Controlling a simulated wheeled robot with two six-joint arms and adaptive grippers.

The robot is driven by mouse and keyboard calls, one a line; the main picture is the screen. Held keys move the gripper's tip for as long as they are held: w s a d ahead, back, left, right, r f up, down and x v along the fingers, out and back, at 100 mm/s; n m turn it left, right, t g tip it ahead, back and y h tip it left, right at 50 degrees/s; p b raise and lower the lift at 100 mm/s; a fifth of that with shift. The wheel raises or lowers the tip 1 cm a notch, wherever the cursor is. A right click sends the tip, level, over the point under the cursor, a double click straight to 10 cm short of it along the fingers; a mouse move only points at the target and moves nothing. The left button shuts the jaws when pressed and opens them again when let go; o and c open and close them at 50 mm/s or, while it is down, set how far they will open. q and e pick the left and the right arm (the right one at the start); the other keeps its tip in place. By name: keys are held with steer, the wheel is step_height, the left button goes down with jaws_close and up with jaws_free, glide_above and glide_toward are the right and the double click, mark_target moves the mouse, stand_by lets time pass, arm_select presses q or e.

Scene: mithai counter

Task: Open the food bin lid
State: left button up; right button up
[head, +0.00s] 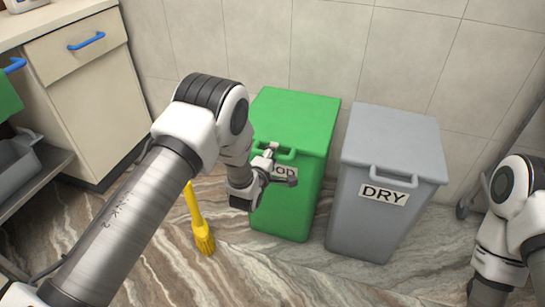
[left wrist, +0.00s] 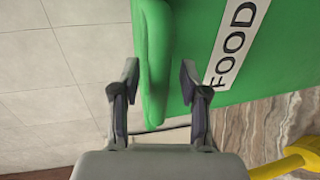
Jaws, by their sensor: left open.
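The green food bin (head: 285,205) stands upright against the tiled wall, its green lid (head: 297,115) lying flat and shut on top. A green handle (head: 287,154) sits at the lid's front edge, above the partly hidden FOOD label. My left gripper (head: 276,168) is at the front of this bin. In the left wrist view, its open fingers (left wrist: 159,80) are on either side of the green handle (left wrist: 154,50), with a gap visible at each side. The FOOD label (left wrist: 236,42) lies to the right there. My right gripper is outside the picture.
A grey DRY bin (head: 365,215) stands close on the right, its lid shut. A yellow brush-like tool (head: 199,220) is left of the green bin. A cream drawer cabinet (head: 90,105) stands at the left. My right arm is at the far right. Marble-patterned floor lies in front.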

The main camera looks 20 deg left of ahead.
arm_select(q)
jaws_close()
steer(key=shift+r, duration=0.1)
